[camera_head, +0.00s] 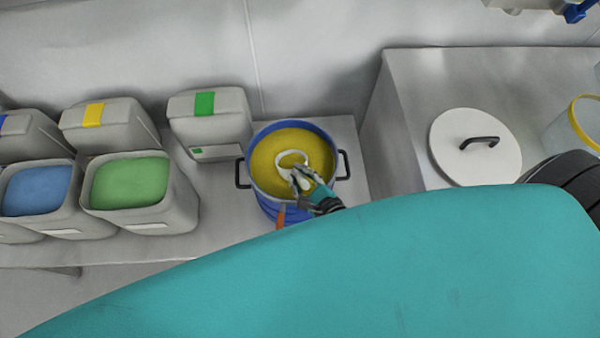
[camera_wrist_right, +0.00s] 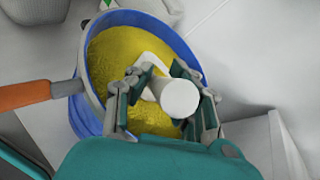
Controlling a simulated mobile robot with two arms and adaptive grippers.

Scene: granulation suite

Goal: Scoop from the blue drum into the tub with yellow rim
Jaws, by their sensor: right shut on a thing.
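The blue drum (camera_head: 277,206) stands on the bench, open and filled with yellow powder (camera_head: 272,178); it also fills much of the wrist view (camera_wrist_right: 90,122). My right gripper (camera_head: 303,182) is over the drum's mouth, shut on the white scoop (camera_head: 293,160). In the wrist view, the scoop's round white end (camera_wrist_right: 180,97) sits between the fingers (camera_wrist_right: 165,98), and its far part is at the powder. How deep it goes is unclear. The clear tub with yellow rim (camera_head: 580,132) is cut off at the right edge. My left gripper is out of view.
A white lid with a black handle (camera_head: 455,135) lies on the raised cabinet between drum and tub. Grey bins with green (camera_head: 130,180) and blue (camera_head: 38,190) contents stand left. An orange handle-like piece (camera_wrist_right: 25,95) is at the drum's side. My teal arm hides the foreground.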

